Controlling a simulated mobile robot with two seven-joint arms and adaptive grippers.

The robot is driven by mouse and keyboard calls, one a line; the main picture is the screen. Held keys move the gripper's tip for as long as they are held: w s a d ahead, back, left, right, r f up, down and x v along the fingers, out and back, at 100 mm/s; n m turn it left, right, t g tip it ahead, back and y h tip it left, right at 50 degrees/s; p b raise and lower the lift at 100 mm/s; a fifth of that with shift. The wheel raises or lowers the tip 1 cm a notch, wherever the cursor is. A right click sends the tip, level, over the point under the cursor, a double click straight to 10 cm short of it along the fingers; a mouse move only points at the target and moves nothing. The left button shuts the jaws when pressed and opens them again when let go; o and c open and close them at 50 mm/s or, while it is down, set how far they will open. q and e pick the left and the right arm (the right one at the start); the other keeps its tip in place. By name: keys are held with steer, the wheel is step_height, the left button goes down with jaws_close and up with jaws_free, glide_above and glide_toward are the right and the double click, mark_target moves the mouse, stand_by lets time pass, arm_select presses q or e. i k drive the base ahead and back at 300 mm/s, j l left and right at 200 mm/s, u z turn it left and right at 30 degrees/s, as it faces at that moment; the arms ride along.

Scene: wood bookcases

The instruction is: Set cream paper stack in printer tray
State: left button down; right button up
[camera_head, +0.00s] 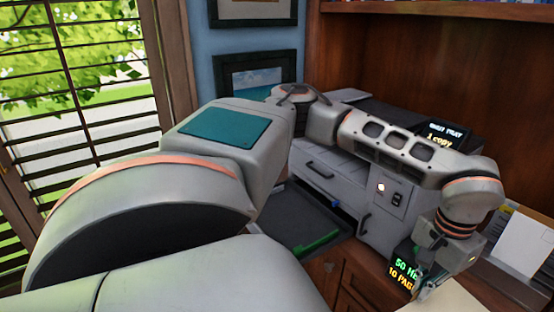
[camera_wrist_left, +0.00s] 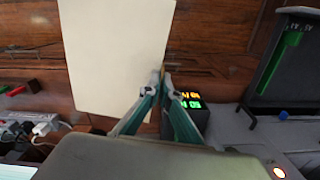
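The cream paper stack (camera_wrist_left: 115,50) fills the upper left of the left wrist view; a corner of it (camera_head: 452,300) shows at the bottom right of the head view. My left gripper (camera_wrist_left: 161,74) has its fingertips close together at the stack's edge and looks shut on it. In the head view my left gripper (camera_head: 428,286) is right beside the stack. The printer (camera_head: 380,215) stands behind my left arm. Its dark tray (camera_head: 290,215) with a green guide is pulled out at the front; my arm partly covers it. My right gripper is not in view.
A small lit display (camera_head: 403,270) stands by my left gripper. A sign (camera_head: 446,133) sits on the printer. White papers (camera_head: 525,245) stand at the right. Wooden drawers (camera_head: 365,285) are below. Cables and plugs (camera_wrist_left: 45,125) show at the left wrist view's lower left.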

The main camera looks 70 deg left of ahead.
mark_target(295, 223)
steer(key=j+u, duration=0.1)
steer(key=u, duration=0.8)
steer(key=j+u, duration=0.15)
steer(key=u, duration=0.25)
steer(key=i+u, duration=0.3)
steer(key=i, duration=0.2)
